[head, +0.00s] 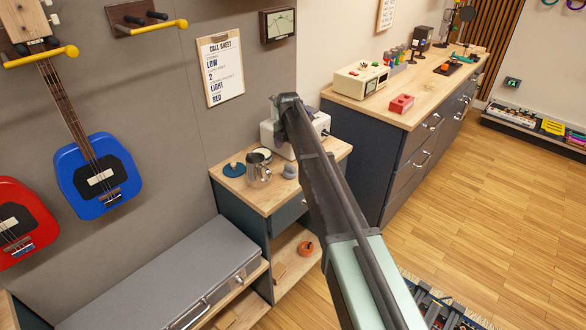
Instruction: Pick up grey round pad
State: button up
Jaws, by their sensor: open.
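A small grey rounded thing (290,171), which may be the grey round pad, sits on the wooden top of the small cabinet (228,186), just right of a metal mug (258,170). It is small in the picture, and my arm passes close to its right side. My arm reaches up from the bottom right and bends above the cabinet top. My gripper cannot be made out in this view.
A blue round thing with a wooden knob (234,169) and a pale round thing (263,153) stand near the mug. A white appliance (270,137) is behind, partly hidden by my arm. An orange thing (306,248) sits on the lower shelf. Open wooden floor lies right.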

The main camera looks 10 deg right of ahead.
aim_at(290, 165)
jog(key=shift+w+d+f, duration=0.1)
jog(key=shift+d+f, duration=0.05)
jog(key=shift+f, duration=0.2)
notch_tip(290, 165, down, 11)
jog(key=b, duration=1.1)
jog(key=shift+w+r, duration=0.1)
jog(key=shift+r, duration=0.3)
jog(key=c, duration=1)
notch_tip(290, 165, up, 20)
jog(key=p, duration=2)
